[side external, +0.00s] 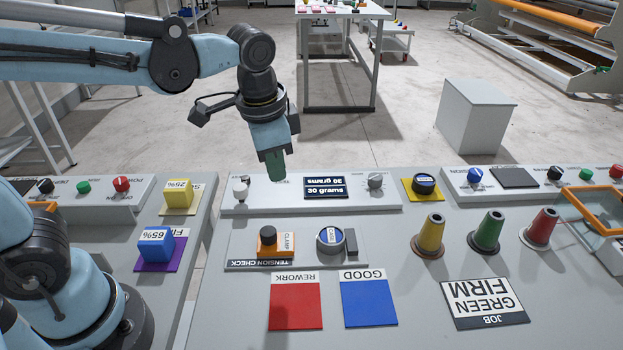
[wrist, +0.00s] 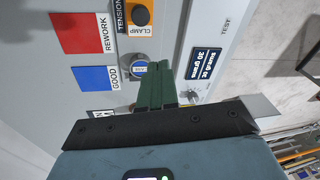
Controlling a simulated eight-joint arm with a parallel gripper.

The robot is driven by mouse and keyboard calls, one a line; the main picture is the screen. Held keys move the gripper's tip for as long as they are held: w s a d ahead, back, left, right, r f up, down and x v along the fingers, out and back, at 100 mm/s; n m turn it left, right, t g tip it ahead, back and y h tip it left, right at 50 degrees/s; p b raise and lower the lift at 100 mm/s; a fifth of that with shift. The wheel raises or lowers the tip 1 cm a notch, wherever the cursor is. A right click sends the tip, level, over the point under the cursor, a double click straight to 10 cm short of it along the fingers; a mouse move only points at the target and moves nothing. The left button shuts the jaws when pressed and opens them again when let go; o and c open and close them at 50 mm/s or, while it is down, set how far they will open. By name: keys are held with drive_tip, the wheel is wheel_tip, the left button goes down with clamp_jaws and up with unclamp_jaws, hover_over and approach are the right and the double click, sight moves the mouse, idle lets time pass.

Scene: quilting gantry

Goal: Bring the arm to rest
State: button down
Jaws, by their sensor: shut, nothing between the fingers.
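My gripper (side external: 275,177) points down with its green fingers shut and nothing between them. In the side view it appears over the back edge of the grey bench (side external: 400,258), near the raised strip with the "30 grams" display (side external: 325,188). The fingers look clear of the panel, but the exact height cannot be told.
Behind the tension check plate (side external: 245,264) stands a white-tipped switch (side external: 240,190). Yellow (side external: 430,235), green (side external: 487,232) and red (side external: 541,228) cones stand to the right. Red (side external: 295,305) and blue (side external: 369,302) pads lie in front.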

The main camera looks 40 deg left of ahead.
drive_tip(key=s+a+f+n+t, duration=0.2)
drive_tip(key=s+a+n+t, duration=0.2)
drive_tip(key=a+n, duration=0.1)
wheel_tip(320, 180, up, 2)
drive_tip(key=m+g, duration=0.4)
drive_tip(key=m, duration=0.1)
hover_over(272, 231)
drive_tip(key=w+d, duration=0.1)
drive_tip(key=w, duration=0.2)
drive_tip(key=w+d+f+m+g+y, duration=0.2)
drive_tip(key=w+d+m+g+y, duration=0.15)
drive_tip(key=d+m, duration=0.35)
drive_tip(key=shift+n+g+h, duration=0.25)
drive_tip(key=shift+n+g, duration=0.2)
drive_tip(key=shift+n, duration=0.25)
drive_tip(key=x, duration=0.6)
drive_tip(key=d+x, duration=0.1)
drive_tip(key=x, duration=0.2)
drive_tip(key=shift+s+d+f, duration=0.1)
drive_tip(key=shift+s+f, duration=0.05)
drive_tip(key=shift+s, duration=0.1)
drive_tip(key=a, duration=0.1)
drive_tip(key=s+a, duration=0.1)
drive_tip(key=shift+s+a+f, duration=0.3)
drive_tip(key=shift+s+f, duration=0.05)
drive_tip(key=shift+s+a, duration=0.35)
drive_tip(key=shift+a, duration=0.15)
drive_tip(key=shift+s+a, duration=0.65)
drive_tip(key=shift+a, duration=0.2)
